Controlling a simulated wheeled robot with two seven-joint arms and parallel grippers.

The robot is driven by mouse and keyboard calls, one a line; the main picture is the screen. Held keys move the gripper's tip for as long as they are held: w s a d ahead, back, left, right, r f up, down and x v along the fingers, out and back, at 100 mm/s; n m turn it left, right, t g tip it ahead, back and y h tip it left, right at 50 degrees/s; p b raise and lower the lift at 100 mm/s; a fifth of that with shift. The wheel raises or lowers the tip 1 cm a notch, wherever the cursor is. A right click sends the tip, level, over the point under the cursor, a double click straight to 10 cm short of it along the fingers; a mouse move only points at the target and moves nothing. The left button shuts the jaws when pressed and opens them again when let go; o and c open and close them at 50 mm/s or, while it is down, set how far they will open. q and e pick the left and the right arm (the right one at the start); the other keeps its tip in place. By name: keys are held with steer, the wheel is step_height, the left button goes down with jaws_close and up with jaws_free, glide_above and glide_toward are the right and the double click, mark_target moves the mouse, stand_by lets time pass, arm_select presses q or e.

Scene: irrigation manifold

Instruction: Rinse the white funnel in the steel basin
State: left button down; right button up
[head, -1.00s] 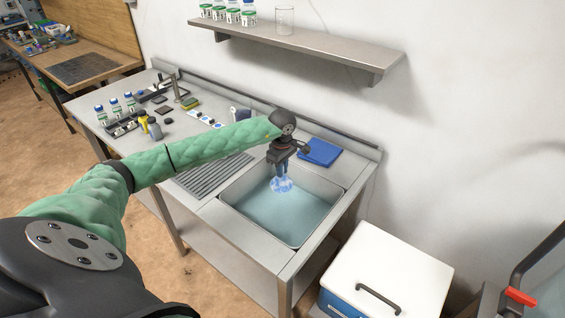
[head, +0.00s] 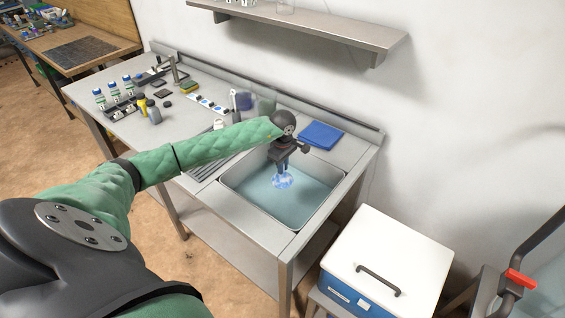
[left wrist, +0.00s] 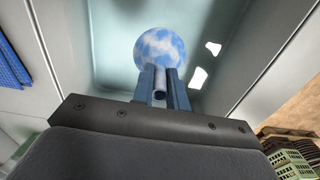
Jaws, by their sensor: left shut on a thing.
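The funnel (head: 282,181) is a round white piece with blue patches. My left gripper (head: 281,172) is shut on it, pointing down inside the outline of the steel basin (head: 240,171). In the left wrist view the wide end of the funnel (left wrist: 160,47) faces away from me, and a narrow tube shows between the fingers (left wrist: 160,82). The basin holds pale blue-green water (head: 300,203). I cannot tell whether the funnel touches the water. My right gripper is not in view.
A blue folded cloth (head: 321,135) lies behind the basin. A ribbed drainboard is left of it, partly under my arm. Small bottles (head: 113,88) and tools stand at the counter's left. A white-lidded box (head: 388,258) stands front right. A shelf (head: 310,32) is above.

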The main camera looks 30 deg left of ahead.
mark_target(283, 182)
arm_select(q)
steer(key=shift+f, duration=1.4)
steer(key=shift+f+b, duration=0.95)
steer(key=shift+f, duration=2.1)
step_height(283, 182, down, 4)
steer(key=shift+r+b, duration=0.1)
steer(key=shift+b, duration=0.5)
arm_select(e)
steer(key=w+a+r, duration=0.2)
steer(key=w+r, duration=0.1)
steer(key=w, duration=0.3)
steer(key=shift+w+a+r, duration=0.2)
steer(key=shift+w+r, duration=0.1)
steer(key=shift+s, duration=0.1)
